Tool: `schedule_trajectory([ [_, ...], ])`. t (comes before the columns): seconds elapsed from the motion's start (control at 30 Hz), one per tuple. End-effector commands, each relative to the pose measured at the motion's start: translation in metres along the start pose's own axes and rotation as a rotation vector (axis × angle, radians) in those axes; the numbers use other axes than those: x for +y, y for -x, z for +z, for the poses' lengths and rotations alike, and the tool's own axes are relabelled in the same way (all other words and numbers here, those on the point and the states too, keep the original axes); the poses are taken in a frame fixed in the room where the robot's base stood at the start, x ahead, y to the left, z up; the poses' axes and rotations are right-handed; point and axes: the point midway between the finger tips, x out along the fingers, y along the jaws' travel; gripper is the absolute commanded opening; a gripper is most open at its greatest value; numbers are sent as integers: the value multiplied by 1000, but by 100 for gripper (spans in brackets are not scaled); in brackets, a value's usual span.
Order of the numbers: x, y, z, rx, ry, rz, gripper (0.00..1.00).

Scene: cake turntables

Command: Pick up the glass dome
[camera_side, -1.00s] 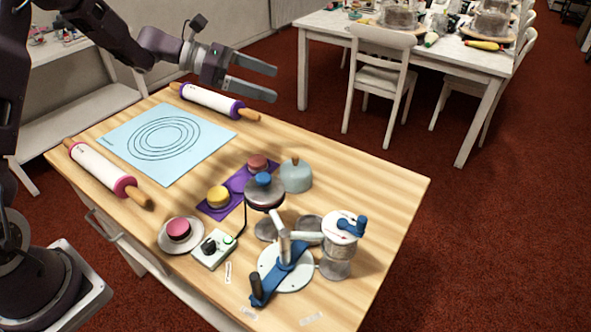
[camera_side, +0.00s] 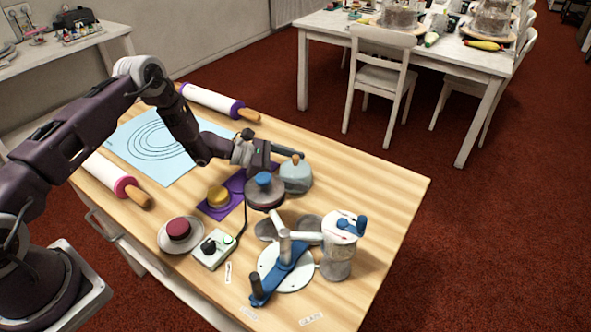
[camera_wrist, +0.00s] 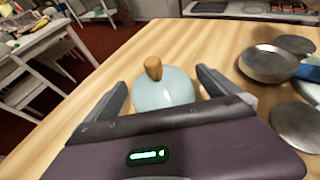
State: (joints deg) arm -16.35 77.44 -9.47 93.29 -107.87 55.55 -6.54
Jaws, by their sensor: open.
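The glass dome (camera_side: 296,177) is pale blue with a wooden knob on top, standing on the wooden table behind the turntables in the side view. In the wrist view the dome (camera_wrist: 163,92) sits between and beyond my two open fingers, with its knob upright. My gripper (camera_wrist: 165,88) is open and empty, aimed level toward the dome. In the side view my gripper (camera_side: 285,160) is beside the dome, its fingers close to the knob side. Whether a finger touches the dome cannot be told.
A turntable with a blue knob (camera_side: 265,193) stands close in front of the dome. A yellow cake (camera_side: 218,196) sits on a purple mat, a dark red one (camera_side: 179,228) on a plate. A blue-handled crank turntable (camera_side: 285,268) is at the front. Table right of the dome is clear.

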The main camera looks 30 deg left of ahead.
Motion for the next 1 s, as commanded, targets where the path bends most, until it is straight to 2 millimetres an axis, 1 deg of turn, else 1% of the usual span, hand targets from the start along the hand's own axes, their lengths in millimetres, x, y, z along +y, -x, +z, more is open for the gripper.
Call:
schedule_trajectory([
  [0.1, 0, 0, 0, 0, 0, 0, 100],
  [0.13, 0, 0, 0, 0, 0, 0, 98],
  [0.43, 0, 1, 0, -1, 0, 0, 39],
  [0.67, 0, 2, 3, -2, -1, 0, 38],
  [0.77, 1, 8, 19, -4, -3, 1, 38],
  [0.9, 1, 22, 53, -3, -5, 1, 38],
  [1.0, 0, 31, 74, -3, -4, 1, 38],
])
